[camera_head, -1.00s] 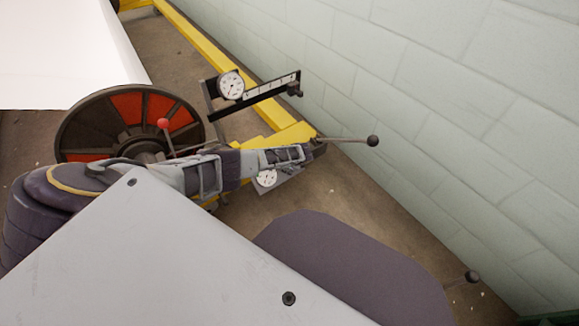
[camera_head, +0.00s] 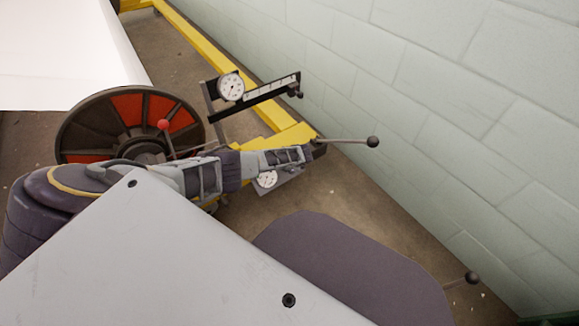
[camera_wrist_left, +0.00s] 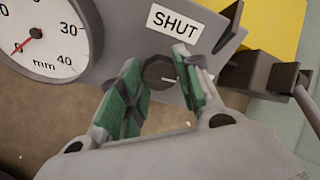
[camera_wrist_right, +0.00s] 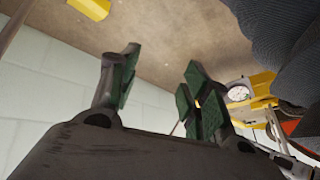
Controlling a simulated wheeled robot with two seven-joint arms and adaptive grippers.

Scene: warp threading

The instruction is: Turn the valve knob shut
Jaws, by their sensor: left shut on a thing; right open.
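The valve knob (camera_wrist_left: 158,72) is a small dark round knob with a white mark, on a grey panel in the left wrist view. Its mark points right in that picture. A white label reading SHUT (camera_wrist_left: 175,22) is on the panel above it. My left gripper (camera_wrist_left: 161,80) has its green-padded fingers on either side of the knob and is shut on it. In the head view my left gripper (camera_head: 290,156) is over the panel, and the knob is hidden. My right gripper (camera_wrist_right: 160,70) is open and empty in the right wrist view.
A gauge marked mm (camera_wrist_left: 45,35) is beside the knob; it also shows in the head view (camera_head: 266,179). A second gauge (camera_head: 231,86), a ball-ended lever (camera_head: 345,141), a red-ended lever (camera_head: 164,125) and a red-and-dark wheel (camera_head: 128,108) surround the arm. A block wall (camera_head: 450,100) stands right.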

